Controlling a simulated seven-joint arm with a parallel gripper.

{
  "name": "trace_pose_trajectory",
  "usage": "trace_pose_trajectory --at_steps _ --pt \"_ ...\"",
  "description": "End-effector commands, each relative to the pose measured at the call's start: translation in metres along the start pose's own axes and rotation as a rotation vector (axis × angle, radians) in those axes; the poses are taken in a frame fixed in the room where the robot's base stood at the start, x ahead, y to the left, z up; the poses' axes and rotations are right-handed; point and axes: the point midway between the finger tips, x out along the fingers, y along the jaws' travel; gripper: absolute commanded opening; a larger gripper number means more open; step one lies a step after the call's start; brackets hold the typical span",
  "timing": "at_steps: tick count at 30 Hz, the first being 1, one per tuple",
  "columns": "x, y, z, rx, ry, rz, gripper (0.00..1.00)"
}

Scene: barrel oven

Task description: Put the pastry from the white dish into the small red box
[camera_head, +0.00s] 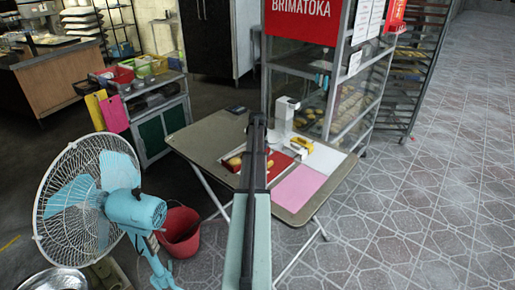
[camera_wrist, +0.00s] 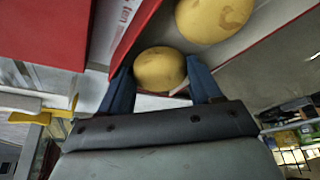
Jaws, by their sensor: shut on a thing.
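In the wrist view my gripper (camera_wrist: 160,68) has its two blue fingers on either side of a round yellow-brown pastry (camera_wrist: 159,70), and it is shut on it. A second, similar pastry (camera_wrist: 213,17) lies just above it in that picture, on a pale grey surface. A red edge (camera_wrist: 135,30) runs to the left of the pastries. In the head view a red box or tray (camera_head: 228,156) with yellow pastries (camera_head: 235,162) is on the table, partly behind my arm. My fingertips are hidden there. I cannot make out the white dish clearly in either view.
The folding table (camera_head: 205,137) also bears a white device (camera_head: 284,112), a yellow item (camera_head: 302,142) and a pink sheet (camera_head: 299,187). A glass display case (camera_head: 345,100) stands behind it. A fan (camera_head: 100,195) and a red bucket (camera_head: 180,232) are to the left.

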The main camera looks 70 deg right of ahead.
Motion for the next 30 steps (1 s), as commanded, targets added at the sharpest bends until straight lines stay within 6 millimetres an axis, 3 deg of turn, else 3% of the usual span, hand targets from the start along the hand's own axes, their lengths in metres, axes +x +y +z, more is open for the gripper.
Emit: trace_pose_trajectory --at_steps 3,26,27,30 --pt "0.010 0.000 0.004 0.000 0.000 0.000 0.33" --pt "0.025 0.000 0.012 0.003 -0.011 -0.003 0.33" --pt "0.025 -0.001 0.012 0.004 -0.011 -0.003 0.66" --pt "0.025 0.000 0.012 0.005 -0.012 -0.004 0.74"
